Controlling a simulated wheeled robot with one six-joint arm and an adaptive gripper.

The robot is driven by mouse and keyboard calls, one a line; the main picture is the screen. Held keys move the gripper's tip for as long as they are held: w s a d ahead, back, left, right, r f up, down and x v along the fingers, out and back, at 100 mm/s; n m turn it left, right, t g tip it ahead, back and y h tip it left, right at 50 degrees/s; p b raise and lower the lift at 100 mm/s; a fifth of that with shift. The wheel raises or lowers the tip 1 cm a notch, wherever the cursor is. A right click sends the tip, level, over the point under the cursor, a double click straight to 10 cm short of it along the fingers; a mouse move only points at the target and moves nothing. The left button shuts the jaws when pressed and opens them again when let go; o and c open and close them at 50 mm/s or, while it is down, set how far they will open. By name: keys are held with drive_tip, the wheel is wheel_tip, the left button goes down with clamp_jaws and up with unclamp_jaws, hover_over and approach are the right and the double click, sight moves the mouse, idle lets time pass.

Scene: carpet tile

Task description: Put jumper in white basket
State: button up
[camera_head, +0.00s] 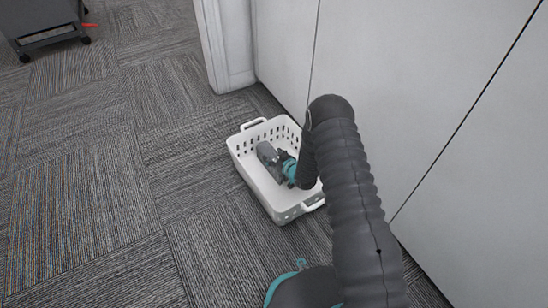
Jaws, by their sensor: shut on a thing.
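The white basket (246,140) stands on the carpet against the wall, with slotted sides and a handle at each end. My dark, ribbed arm reaches over its right side. My gripper (272,160), with teal parts behind it, is inside the basket's outline, over its floor. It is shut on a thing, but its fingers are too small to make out. A grey shape shows at the gripper's end. I cannot tell how much of it is the jumper and how much is the gripper. No jumper shows clearly elsewhere. My arm hides part of the basket's right side.
A pale panelled wall (420,90) runs close along the right of the basket. A white post (226,45) stands behind it. A dark wheeled unit (45,25) is at the far top left. The carpet (90,190) at left is clear.

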drive_tip(key=shift+f, duration=0.1)
drive_tip(key=o, duration=1.4)
drive_tip(key=shift+o, duration=0.2)
